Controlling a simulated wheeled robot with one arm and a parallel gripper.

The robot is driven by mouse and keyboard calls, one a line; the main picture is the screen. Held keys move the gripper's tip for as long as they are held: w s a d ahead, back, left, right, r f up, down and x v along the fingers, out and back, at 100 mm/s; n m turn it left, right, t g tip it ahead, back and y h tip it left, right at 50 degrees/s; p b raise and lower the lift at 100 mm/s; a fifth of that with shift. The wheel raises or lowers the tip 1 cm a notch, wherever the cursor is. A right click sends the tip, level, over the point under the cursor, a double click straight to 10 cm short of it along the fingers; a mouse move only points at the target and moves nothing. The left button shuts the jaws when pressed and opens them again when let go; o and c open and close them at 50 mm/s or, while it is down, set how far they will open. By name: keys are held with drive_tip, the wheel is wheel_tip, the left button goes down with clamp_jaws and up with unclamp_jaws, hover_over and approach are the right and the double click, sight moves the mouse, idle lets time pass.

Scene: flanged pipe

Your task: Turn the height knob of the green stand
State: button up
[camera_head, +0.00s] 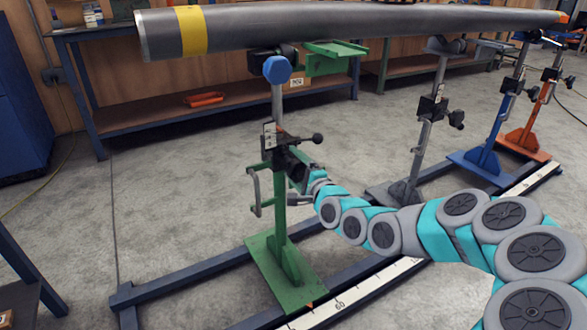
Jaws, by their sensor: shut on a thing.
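The green stand (279,212) stands upright on the floor rail, with a green base plate and a pale inner post. A black clamp with a scale plate sits at mid-height on its post, and a black ball-ended lever (317,138) sticks out to the right. My gripper (285,160) reaches in from the right, just below that lever. It is shut on the height knob at the stand's post; the dark jaws largely hide the knob, so its turn angle cannot be told.
A long grey pipe (350,27) with a yellow band lies across the stand tops. Grey (428,130), blue (497,130) and orange (535,120) stands are to the right. A workbench (215,105) is behind.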

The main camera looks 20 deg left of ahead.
sight(302, 173)
drive_tip(key=shift+m, duration=0.3)
drive_tip(key=o, duration=1.1)
drive_tip(key=shift+b+v, duration=0.45)
drive_tip(key=shift+v, duration=3.45)
